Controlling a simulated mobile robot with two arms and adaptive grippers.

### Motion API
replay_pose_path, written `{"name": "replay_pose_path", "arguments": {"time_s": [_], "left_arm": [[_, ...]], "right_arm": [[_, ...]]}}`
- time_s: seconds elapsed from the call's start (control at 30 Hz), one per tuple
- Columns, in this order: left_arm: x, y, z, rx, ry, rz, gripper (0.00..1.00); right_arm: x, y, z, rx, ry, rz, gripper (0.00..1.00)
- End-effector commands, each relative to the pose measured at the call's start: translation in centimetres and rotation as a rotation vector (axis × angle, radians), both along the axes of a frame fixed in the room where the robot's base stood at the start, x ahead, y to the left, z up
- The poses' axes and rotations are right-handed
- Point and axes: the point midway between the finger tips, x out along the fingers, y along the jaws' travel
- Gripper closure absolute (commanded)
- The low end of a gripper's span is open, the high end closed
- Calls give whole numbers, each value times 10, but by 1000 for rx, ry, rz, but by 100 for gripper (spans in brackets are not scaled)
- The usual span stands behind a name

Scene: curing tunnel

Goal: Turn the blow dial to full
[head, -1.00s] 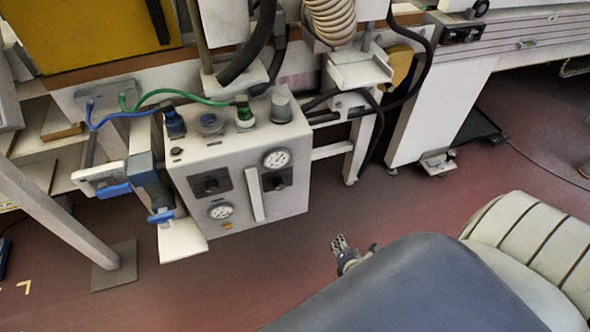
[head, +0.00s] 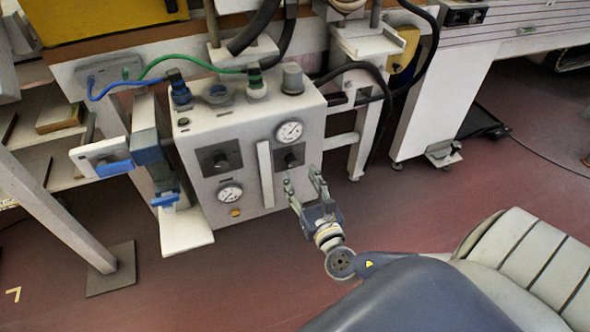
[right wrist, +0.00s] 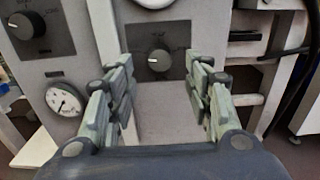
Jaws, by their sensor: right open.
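A grey control box (head: 240,205) has two black dials on its front. The right dial (head: 290,158) sits below a gauge; in the right wrist view this dial (right wrist: 160,60) lies between and beyond my fingertips, its white pointer mark toward the left. The left dial (head: 220,160) also shows in the right wrist view (right wrist: 24,25). I cannot read for certain which is labelled blow. My right gripper (head: 302,179) is open and empty, just in front of and below the right dial, with no contact visible. My left gripper is not in view.
A pale vertical bar (head: 265,174) stands between the dials. Gauges (head: 289,131) and (head: 230,193) flank them, and a yellow button (head: 235,212) is low on the box. Hoses and connectors are on top. A blue-handled fixture (head: 110,160) is at left. Red floor is clear in front.

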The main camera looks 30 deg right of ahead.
Motion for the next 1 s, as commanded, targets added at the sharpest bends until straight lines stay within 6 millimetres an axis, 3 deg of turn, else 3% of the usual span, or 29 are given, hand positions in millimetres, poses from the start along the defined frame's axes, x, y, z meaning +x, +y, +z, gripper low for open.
{"name": "replay_pose_path", "arguments": {"time_s": [0.1,0.3,0.67,0.87,1.0], "left_arm": [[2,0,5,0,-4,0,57],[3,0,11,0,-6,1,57],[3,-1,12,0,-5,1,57],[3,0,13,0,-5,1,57],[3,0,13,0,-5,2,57]], "right_arm": [[21,-5,0,1,-2,-1,53],[41,-10,-1,2,1,0,53],[46,-11,-1,3,2,1,53],[46,-11,-1,3,2,0,94],[46,-11,-1,4,2,0,97]]}}
